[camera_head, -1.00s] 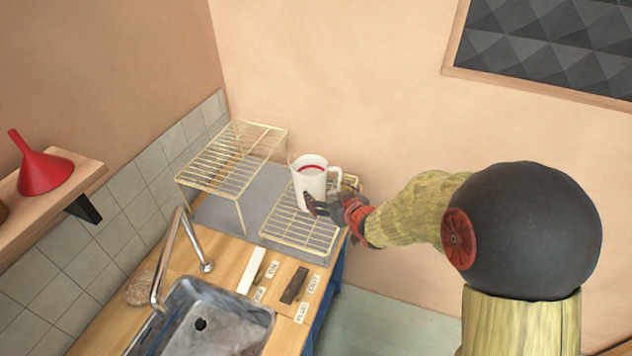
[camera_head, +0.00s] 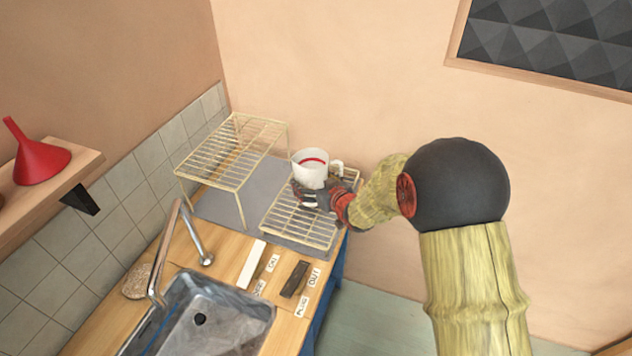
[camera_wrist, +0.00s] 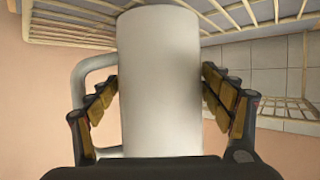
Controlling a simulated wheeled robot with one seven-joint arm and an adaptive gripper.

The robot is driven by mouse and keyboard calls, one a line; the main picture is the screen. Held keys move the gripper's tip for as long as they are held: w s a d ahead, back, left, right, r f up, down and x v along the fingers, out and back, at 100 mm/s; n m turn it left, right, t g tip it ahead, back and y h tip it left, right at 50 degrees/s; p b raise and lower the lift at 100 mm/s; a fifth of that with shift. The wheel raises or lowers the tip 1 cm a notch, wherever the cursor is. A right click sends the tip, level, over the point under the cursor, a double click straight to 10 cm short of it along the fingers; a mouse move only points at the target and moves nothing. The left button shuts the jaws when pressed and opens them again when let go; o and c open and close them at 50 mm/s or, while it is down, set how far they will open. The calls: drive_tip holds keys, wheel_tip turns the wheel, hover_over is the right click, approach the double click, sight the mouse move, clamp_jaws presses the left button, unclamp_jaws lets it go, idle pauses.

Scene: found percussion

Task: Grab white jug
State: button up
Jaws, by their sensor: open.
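The white jug (camera_head: 311,170) stands on the low wire rack at the back of the counter. It has a handle on its right side and a red band shows inside its rim. My gripper (camera_head: 309,196) is at the front of the jug, low on its body. In the wrist view the white jug (camera_wrist: 160,85) fills the space between the two open fingers of my gripper (camera_wrist: 165,95), with the handle at the left. The fingers lie on either side of it; whether they touch it I cannot tell. The lower part of the jug is hidden by my gripper.
The low wire rack (camera_head: 296,225) lies on a grey mat. A taller wire rack (camera_head: 232,150) stands to the left. The sink (camera_head: 205,315) with a tap (camera_head: 190,235) is in front. A white bar (camera_head: 251,265) and a dark bar (camera_head: 295,279) lie on the counter.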

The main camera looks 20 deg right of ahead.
drive_tip(key=shift+c, duration=0.3)
drive_tip(key=c, duration=1)
drive_tip(key=shift+r, duration=0.1)
